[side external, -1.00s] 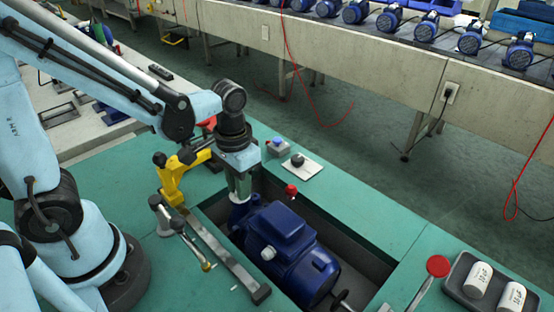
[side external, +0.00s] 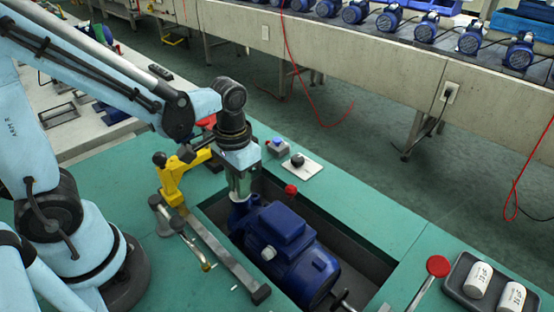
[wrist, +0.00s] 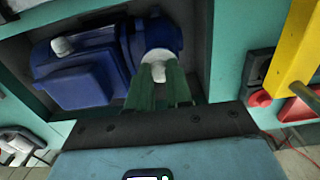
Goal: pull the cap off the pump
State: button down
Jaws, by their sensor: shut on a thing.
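The blue pump (side external: 285,245) lies in the recess of the green bench, and it fills the upper left of the wrist view (wrist: 90,65). The white cap (wrist: 159,63) sits at the pump's end near my gripper, with its knob between the green fingers. My gripper (wrist: 160,78) is shut on the cap; it also shows in the side view (side external: 240,190), pointing down over the pump's left end. I cannot tell whether the cap is seated or slightly lifted.
A yellow clamp (side external: 180,176) and a grey bar (side external: 225,255) stand left of the recess. A small red knob (side external: 291,189) is at its back edge. A dark tray (side external: 450,293) with white cylinders lies at the right.

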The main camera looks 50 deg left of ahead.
jog(key=shift+r, duration=1.95)
